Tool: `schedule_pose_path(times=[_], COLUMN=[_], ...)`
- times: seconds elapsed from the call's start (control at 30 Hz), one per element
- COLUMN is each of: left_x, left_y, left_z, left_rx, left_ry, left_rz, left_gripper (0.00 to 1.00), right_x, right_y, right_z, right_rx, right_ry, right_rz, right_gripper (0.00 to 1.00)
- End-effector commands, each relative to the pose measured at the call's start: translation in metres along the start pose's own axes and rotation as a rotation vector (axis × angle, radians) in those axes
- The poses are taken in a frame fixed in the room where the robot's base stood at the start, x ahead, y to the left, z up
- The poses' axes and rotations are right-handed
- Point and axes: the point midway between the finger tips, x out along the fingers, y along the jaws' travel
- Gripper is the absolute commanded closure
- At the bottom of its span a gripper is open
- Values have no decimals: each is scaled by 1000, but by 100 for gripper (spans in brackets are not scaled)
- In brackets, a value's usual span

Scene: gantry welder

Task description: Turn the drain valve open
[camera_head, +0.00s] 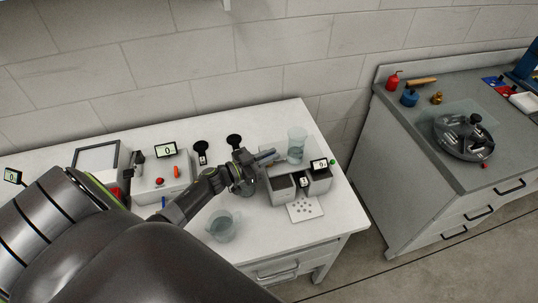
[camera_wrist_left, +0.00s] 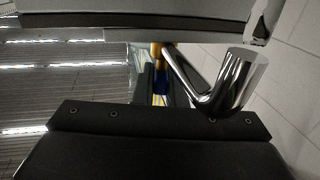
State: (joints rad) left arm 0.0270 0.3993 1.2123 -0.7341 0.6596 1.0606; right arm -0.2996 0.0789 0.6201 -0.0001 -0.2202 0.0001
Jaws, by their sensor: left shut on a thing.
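My left gripper (camera_head: 265,158) reaches in from the left, with its fingertips close beside a clear cylinder (camera_head: 297,145) on a grey bench unit (camera_head: 283,191). In the left wrist view a bent chrome piece (camera_wrist_left: 235,85), apparently the drain valve's handle, lies between the two dark jaws. The left gripper is shut on it. A small blue and yellow part (camera_wrist_left: 159,75) shows behind it. In the head view the valve is too small and too covered by the gripper to make out its turn. My right gripper is not in view.
A clear beaker (camera_head: 222,226) stands on the white table below my left wrist. A white box with a display (camera_head: 163,182) stands to the left. A perforated white plate (camera_head: 304,207) lies before the grey unit. A grey-topped cabinet (camera_head: 420,110) stands at the right.

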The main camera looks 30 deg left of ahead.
Motion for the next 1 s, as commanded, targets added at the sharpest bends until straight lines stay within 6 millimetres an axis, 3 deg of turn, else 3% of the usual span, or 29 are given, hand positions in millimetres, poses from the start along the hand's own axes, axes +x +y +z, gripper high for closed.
schedule_pose_path(times=[0.27,0.3,0.43,0.83,1.0], left_x=[0,0,0,-1,-13], left_y=[0,0,0,0,-1], left_z=[0,0,0,0,2], left_rx=[1,1,0,0,2], left_ry=[-2,-2,-2,-1,-3], left_rz=[-1,-1,-1,-1,-1], left_gripper=[100,84,67,67,67], right_x=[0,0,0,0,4], right_y=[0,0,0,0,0], right_z=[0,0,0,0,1], right_rx=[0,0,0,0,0], right_ry=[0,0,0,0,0], right_rz=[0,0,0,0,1], right_gripper=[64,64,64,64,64])
